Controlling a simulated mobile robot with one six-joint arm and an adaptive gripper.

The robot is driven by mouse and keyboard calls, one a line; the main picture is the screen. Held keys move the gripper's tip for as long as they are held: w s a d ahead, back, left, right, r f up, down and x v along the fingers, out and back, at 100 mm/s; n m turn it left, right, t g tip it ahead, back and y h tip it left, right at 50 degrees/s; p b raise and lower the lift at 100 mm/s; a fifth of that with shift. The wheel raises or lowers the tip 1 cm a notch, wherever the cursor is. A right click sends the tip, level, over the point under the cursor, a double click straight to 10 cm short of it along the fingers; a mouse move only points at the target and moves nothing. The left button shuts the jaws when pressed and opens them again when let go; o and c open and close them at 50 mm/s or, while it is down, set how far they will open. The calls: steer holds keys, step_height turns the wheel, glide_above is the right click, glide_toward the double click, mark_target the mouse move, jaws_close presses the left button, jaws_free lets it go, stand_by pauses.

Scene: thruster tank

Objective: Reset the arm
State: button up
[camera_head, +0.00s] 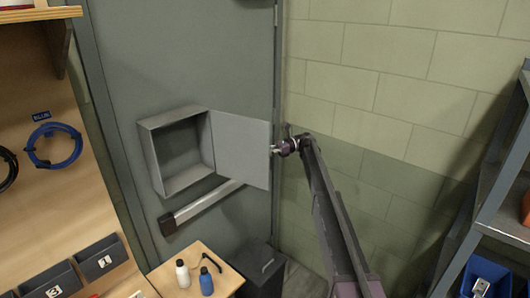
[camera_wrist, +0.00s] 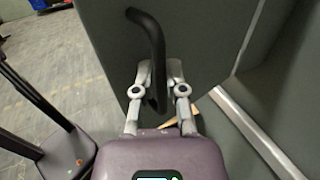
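My gripper (camera_head: 277,149) is at the free right edge of the small grey cabinet door (camera_head: 241,148), which stands open in the head view. In the wrist view, my gripper (camera_wrist: 159,72) has its two fingers drawn in on both sides of a curved black door handle (camera_wrist: 150,31). Little gap shows between the fingertips and the handle, so the gripper looks shut on it. The handle's lower end lies between the fingers. My arm reaches up from the lower right of the head view.
The open box (camera_head: 181,152) on the large grey door is empty where I see inside. A metal bar (camera_head: 203,207) runs below it. A small table (camera_head: 217,275) holds a white bottle (camera_head: 183,273) and a blue bottle (camera_head: 206,281). A metal shelf (camera_head: 505,180) stands at right.

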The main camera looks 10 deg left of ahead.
steer(key=o, duration=0.3)
steer(key=shift+a, duration=0.1)
